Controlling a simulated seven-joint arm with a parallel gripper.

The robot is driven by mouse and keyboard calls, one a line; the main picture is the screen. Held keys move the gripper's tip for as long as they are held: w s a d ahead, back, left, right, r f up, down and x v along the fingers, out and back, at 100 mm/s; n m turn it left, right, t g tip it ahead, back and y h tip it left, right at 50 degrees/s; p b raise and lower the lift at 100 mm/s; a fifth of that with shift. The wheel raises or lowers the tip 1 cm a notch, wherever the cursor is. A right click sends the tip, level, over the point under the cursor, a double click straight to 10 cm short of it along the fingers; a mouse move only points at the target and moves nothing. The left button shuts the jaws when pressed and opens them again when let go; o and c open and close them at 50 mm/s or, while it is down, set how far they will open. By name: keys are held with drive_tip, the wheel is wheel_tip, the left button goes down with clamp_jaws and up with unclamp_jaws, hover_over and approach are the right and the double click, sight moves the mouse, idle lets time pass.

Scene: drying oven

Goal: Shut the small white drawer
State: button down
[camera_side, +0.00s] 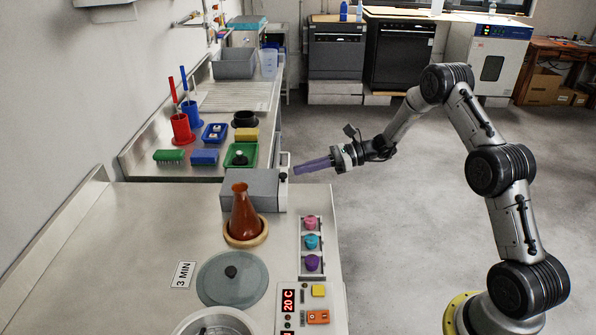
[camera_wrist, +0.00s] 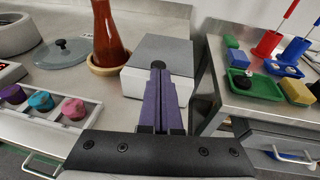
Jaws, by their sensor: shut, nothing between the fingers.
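The small white drawer (camera_side: 283,197) shows as a pale front on the right end of a grey box (camera_side: 248,188), at the steel bench's far edge. A black knob (camera_side: 283,177) is on it. I cannot tell how far the drawer stands out. My gripper (camera_side: 297,169) is shut and empty, its purple fingers pointing left at the knob, very close to it. In the wrist view the fingertips (camera_wrist: 158,73) overlap the knob (camera_wrist: 158,64) and hide the middle of the drawer front (camera_wrist: 134,84). Whether they touch is unclear.
An orange-brown flask (camera_side: 244,215) stands on a cork ring beside the box. Pink, teal and purple knobs (camera_side: 311,242) sit in a rack nearer the camera. A green tray (camera_side: 240,157) lies on the bench behind. Open floor lies right of the bench.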

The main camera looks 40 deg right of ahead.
drive_tip(key=v, duration=1.2)
drive_tip(key=a+r+n+g, duration=0.2)
drive_tip(key=a+r+n, duration=0.2)
drive_tip(key=a+r, duration=0.6)
drive_tip(key=s+a+r+n+g+h, duration=0.2)
drive_tip(key=s+a+r+n+g, duration=0.2)
drive_tip(key=s+a+r+n, duration=0.55)
drive_tip(key=s+a+f+n+h, duration=0.1)
drive_tip(key=s+a+n+h, duration=0.15)
drive_tip(key=s, duration=0.65)
drive_tip(key=s+a+f+n+h, duration=0.2)
drive_tip(key=s+n+h, duration=0.1)
drive_tip(key=s, duration=0.5)
drive_tip(key=s+d+f+n+t+h, duration=0.2)
drive_tip(key=s+d+f+n+h, duration=0.2)
drive_tip(key=d, duration=0.4)
drive_tip(key=shift+d+f+n+t+h, duration=0.25)
drive_tip(key=shift+d+n+t+h, duration=0.15)
drive_tip(key=shift+n, duration=0.7)
